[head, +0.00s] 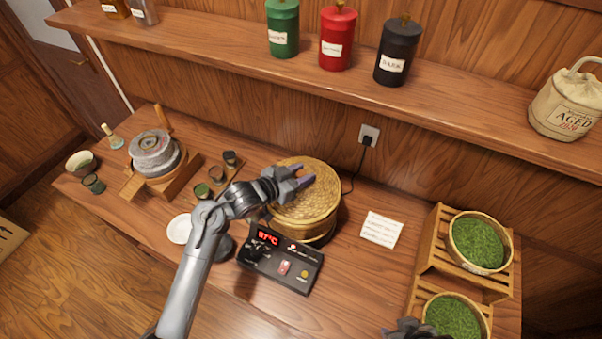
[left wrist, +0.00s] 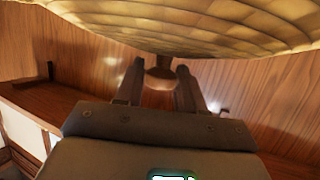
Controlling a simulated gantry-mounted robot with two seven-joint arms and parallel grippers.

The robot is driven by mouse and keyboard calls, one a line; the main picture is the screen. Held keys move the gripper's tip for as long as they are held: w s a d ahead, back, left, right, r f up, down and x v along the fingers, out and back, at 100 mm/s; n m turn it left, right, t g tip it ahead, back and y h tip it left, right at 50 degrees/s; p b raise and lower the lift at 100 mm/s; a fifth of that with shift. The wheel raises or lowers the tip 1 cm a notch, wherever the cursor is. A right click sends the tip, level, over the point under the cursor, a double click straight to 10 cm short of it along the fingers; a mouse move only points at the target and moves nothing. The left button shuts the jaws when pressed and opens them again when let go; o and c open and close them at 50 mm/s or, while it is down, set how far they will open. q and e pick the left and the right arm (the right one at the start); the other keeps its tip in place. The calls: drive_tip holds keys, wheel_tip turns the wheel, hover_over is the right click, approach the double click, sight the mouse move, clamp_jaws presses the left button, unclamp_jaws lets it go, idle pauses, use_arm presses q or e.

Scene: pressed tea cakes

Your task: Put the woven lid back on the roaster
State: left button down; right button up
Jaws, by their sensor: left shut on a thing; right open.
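The woven lid (head: 318,200) is a round straw-coloured disc over the roaster (head: 320,238). It hides most of the roaster's top, and I cannot tell whether the two touch. My left gripper (head: 298,180) is over the lid and shut on its knob. In the left wrist view the knob (left wrist: 160,78) sits between the two fingers (left wrist: 160,90), with the lid's woven surface across the top. My right gripper (head: 408,329) shows only partly at the bottom edge of the head view, open and away from the lid.
The control box (head: 280,258) with a red display stands in front of the roaster. A stone mill (head: 155,155) and small cups are to the left. A white card (head: 381,229) and a wooden rack (head: 440,248) with green leaf baskets are to the right. A shelf with canisters runs behind.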

use_arm(q)
drive_tip(key=shift+f, duration=0.1)
drive_tip(key=shift+f, duration=0.35)
drive_tip(key=shift+f, duration=0.1)
drive_tip(key=c, duration=0.7)
unclamp_jaws()
